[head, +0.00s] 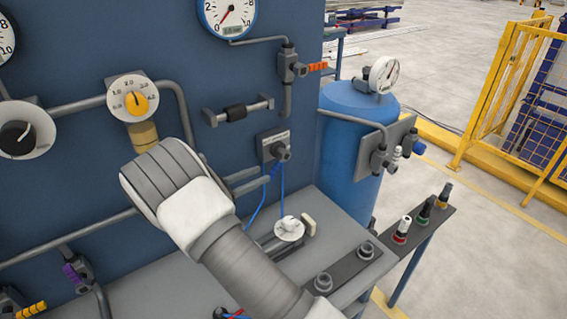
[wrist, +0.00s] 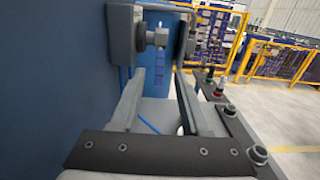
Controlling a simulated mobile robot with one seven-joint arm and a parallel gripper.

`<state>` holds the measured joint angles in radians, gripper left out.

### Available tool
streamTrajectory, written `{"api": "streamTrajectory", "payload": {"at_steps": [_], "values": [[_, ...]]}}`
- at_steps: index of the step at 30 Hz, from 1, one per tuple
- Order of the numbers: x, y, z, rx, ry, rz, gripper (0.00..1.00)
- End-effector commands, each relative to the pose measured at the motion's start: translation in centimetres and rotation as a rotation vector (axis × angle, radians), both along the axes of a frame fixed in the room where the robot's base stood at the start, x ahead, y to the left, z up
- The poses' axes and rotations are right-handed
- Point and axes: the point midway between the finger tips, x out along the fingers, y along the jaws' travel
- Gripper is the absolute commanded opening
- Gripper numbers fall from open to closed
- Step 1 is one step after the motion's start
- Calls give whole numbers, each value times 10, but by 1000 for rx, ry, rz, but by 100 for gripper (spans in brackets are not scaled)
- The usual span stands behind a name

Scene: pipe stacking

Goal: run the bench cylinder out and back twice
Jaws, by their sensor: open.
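The bench cylinder (head: 266,242) looks like a grey body lying on the grey bench top, partly behind my arm. A round white disc (head: 290,229) and a pale end plate (head: 309,222) show at its far end. Blue tubes run from it up to a small grey valve (head: 274,147) on the blue panel. The valve also shows ahead of my fingers in the wrist view (wrist: 126,36), with its round knob facing right. My gripper (wrist: 160,76) is open with nothing between its fingers. In the head view my wrist hides the fingers.
A dark strip with two round knobs (head: 345,266) lies on the bench's right side. A rail (head: 412,227) carries red, green and yellow buttons. A blue tank (head: 350,150) stands behind the bench. Panel pipes and a yellow-knobbed regulator (head: 135,98) are close to my wrist.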

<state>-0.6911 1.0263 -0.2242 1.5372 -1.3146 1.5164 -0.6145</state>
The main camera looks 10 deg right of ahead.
Motion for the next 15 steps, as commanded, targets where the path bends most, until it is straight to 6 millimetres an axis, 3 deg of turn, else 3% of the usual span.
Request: {"api": "streamTrajectory", "payload": {"at_steps": [6,15], "values": [[18,-46,1,0,0,-5,46],[34,-83,0,2,1,-1,46]]}}
